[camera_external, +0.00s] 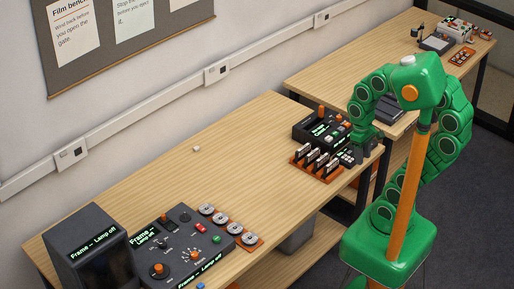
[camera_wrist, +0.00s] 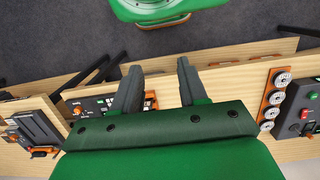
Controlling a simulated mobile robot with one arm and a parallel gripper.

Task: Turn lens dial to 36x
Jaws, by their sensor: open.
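A dark film reader panel (camera_external: 178,248) lies at the near left of the long bench in the external view. It bears a black dial with an orange cap (camera_external: 158,270) and a smaller marked dial (camera_external: 194,255). The labels are too small to tell surely which is the lens dial, and its setting is unreadable. Displays there read "Frame --" and "Lamp off". My gripper (camera_wrist: 158,65) is open and empty in the wrist view, fingers apart. In the external view it is at the bench's far right end, well away from the panel and partly hidden by my arm.
A dark monitor (camera_external: 88,250) stands left of the panel. Film reels (camera_external: 222,222) lie in an orange rack on its right. A black device (camera_external: 322,128) and an orange rack of dark items (camera_external: 315,163) are near my gripper.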

